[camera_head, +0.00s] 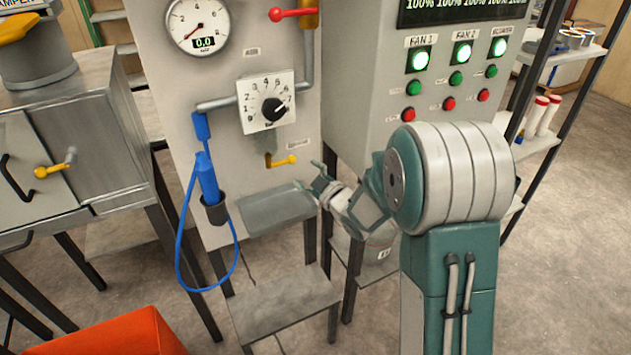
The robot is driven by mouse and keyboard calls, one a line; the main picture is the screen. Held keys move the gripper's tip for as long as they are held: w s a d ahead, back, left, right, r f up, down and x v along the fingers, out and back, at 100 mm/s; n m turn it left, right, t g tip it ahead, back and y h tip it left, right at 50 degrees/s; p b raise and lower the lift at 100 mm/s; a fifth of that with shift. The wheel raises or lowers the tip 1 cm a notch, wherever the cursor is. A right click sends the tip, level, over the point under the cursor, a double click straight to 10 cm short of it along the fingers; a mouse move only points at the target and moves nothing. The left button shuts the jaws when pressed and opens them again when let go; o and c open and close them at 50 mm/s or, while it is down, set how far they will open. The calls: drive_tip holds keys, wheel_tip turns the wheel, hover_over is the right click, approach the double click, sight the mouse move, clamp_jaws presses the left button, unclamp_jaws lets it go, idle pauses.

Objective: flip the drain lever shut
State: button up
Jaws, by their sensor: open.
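A small yellow lever (282,160) sits low on the grey panel, under a small label too blurred to read; I take it for the drain lever. It lies roughly level, its handle pointing right. My gripper (317,184) is open and empty, just right of and below the lever. A gap shows between them, with no contact visible. My arm comes in from the right and hides part of the panel edge. Another yellow lever (55,165) is on the metal box at the left. A red lever (292,13) is higher up on a yellow fitting.
A grey metal tray (278,208) juts out below the lever, close beside my gripper. A dial (266,102) and a round gauge (198,24) are above. A blue nozzle with a hose (207,180) hangs at left. A control box (440,75) with lit buttons stands at right.

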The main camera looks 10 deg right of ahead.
drive_tip(key=v, duration=0.4)
drive_tip(key=shift+s, duration=0.2)
drive_tip(key=s+d+r+m+g+h, duration=0.3)
drive_tip(key=s+d+r+m+h, duration=0.2)
drive_tip(key=s+r+m+h, duration=0.3)
drive_tip(key=s+a+m+g, duration=0.2)
drive_tip(key=s+m+g, duration=0.2)
drive_tip(key=s, duration=1.9)
drive_tip(key=g, duration=0.3)
drive_tip(key=shift+s, duration=0.15)
drive_tip(key=shift+r, duration=0.15)
